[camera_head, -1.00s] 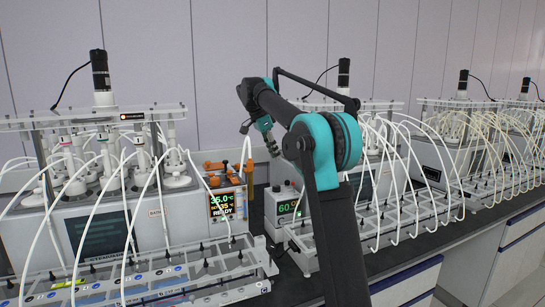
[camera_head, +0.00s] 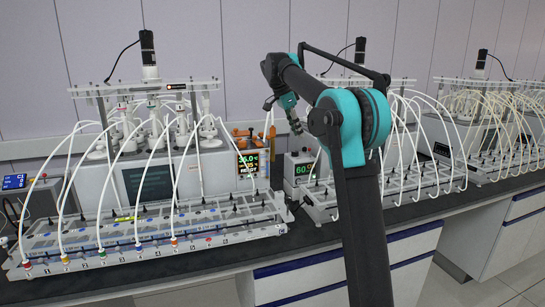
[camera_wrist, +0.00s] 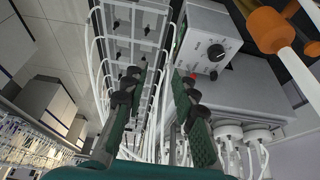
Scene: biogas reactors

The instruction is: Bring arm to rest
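My arm (camera_head: 355,200) rises from the bottom of the head view, with a black upright link, a teal elbow (camera_head: 350,120) and a forearm reaching left and away. My gripper (camera_head: 283,114) hangs at its far end, in front of the back wall and above the bench. In the wrist view my gripper (camera_wrist: 158,82) shows two dark green fingers standing apart, with nothing held between them. Bench equipment shows behind and between the fingers, apart from them as far as I can tell.
A biogas reactor (camera_head: 150,170) with white tubes stands left, its tube rack (camera_head: 150,232) at the front. A control box (camera_head: 303,170) with a green display sits beyond my arm. More reactors line the bench rightward. Floor (camera_head: 480,290) is clear at lower right.

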